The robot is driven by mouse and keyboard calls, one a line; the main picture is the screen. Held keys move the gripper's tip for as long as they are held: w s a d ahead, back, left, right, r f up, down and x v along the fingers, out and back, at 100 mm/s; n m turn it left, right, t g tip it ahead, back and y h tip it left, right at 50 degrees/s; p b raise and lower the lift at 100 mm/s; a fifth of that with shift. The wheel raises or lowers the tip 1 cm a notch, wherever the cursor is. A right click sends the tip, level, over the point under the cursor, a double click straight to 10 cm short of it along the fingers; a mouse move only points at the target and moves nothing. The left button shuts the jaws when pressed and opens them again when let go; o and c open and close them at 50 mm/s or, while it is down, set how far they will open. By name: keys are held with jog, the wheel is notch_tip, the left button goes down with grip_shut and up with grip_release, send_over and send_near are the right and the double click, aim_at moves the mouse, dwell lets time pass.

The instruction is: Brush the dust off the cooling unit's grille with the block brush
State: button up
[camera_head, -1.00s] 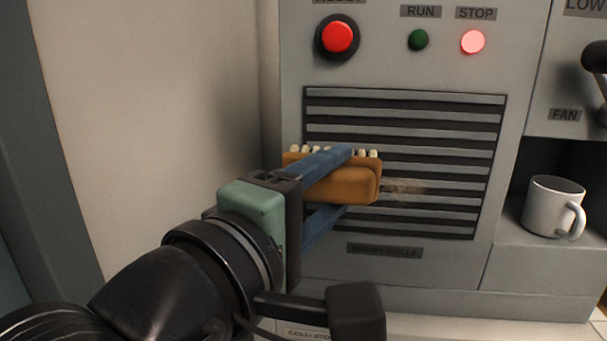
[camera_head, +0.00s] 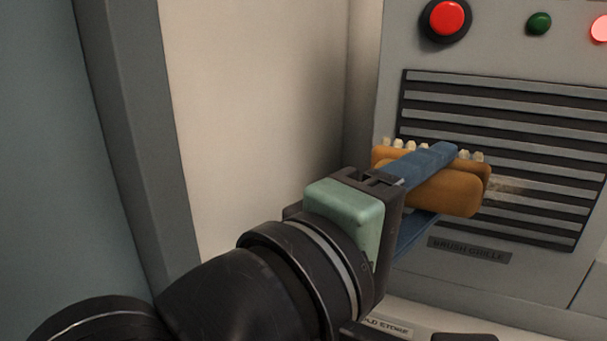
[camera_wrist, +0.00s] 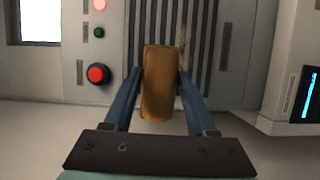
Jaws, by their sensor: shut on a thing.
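The block brush (camera_head: 447,189) has an orange-brown wooden body with pale bristle tufts along its upper edge. My gripper (camera_head: 436,180) is shut on it, with blue fingers on either side of the block. The brush is in front of the left part of the grille (camera_head: 541,104), a panel of grey slats over dark gaps. A patch of pale dust (camera_head: 510,185) shows on the slats just right of the brush. In the wrist view the brush (camera_wrist: 159,82) stands between my fingers, with the grille (camera_wrist: 197,40) behind it. I cannot tell whether the bristles touch the slats.
A red button (camera_head: 446,18) and a green button (camera_head: 538,23) sit above the grille, with a lit light (camera_head: 599,28) at the right edge. A "BRUSH GRILLE" label (camera_head: 468,250) is below. A pale wall (camera_head: 250,110) stands to the left.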

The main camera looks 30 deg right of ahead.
jog(key=w+d+f+b, duration=0.4)
jog(key=d+f+b, duration=0.1)
jog(key=b, duration=0.2)
jog(key=shift+f, duration=0.25)
dwell(0.7)
jog(key=shift+w+d+p, duration=0.3)
jog(key=shift+w+d, duration=0.55)
jog(key=shift+d, duration=0.1)
dwell(0.7)
jog(key=shift+s, duration=0.1)
jog(key=s+d+p, duration=0.2)
jog(key=s+d, duration=0.1)
jog(key=s, duration=0.1)
jog(key=s+d+p, duration=0.2)
jog(key=s+d, duration=0.2)
jog(key=shift+s+d+r, duration=0.1)
jog(key=shift+s+d, duration=0.15)
jog(key=shift+d, duration=0.05)
dwell(0.8)
